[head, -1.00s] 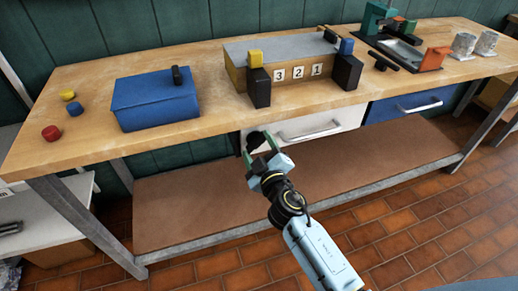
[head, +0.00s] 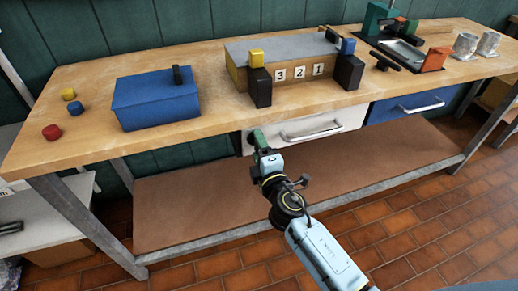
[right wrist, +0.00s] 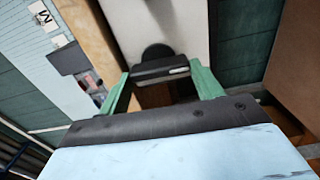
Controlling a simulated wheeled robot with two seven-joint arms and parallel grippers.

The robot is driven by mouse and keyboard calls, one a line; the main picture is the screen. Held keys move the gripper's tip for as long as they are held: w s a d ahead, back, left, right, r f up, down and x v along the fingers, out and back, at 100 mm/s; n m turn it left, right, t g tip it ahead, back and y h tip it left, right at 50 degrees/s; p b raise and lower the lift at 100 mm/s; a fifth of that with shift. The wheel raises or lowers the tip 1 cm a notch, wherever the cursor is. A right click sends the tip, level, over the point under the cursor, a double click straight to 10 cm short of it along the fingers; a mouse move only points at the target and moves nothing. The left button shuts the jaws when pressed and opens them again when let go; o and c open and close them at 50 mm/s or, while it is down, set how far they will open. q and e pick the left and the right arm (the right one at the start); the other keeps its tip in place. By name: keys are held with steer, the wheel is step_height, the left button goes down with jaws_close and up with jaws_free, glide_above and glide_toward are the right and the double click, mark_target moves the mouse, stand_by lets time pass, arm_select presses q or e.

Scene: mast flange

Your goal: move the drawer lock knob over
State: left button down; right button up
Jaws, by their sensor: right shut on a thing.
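The lock knob is a black disc with a raised dark bar across it (right wrist: 160,68) in the right wrist view. It sits on the pale front of the white drawer (head: 330,124), near that drawer's left end. In the head view my gripper largely hides the knob. My right gripper (head: 258,140) has its green fingers at the drawer front. In the right wrist view its fingers (right wrist: 162,84) stand on either side of the knob's bar, shut on it. The bar lies nearly level across the picture there. My left gripper is in neither view.
The wooden bench top (head: 215,128) overhangs the drawer. A blue drawer (head: 410,105) with a handle is to the right. A brown lower shelf (head: 200,200) lies below. On top stand a blue box (head: 155,103) and a wooden box with number tiles (head: 300,73).

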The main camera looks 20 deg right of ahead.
steer(key=shift+n, duration=0.3)
steer(key=o, duration=1)
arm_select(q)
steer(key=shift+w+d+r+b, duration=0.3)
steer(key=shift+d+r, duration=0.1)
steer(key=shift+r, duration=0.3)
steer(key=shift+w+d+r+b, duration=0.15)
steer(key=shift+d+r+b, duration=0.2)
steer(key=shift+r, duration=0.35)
arm_select(e)
steer(key=shift+s+d, duration=0.15)
steer(key=shift+s, duration=3.2)
steer(key=shift+s+d, duration=0.1)
steer(key=shift+s, duration=3.25)
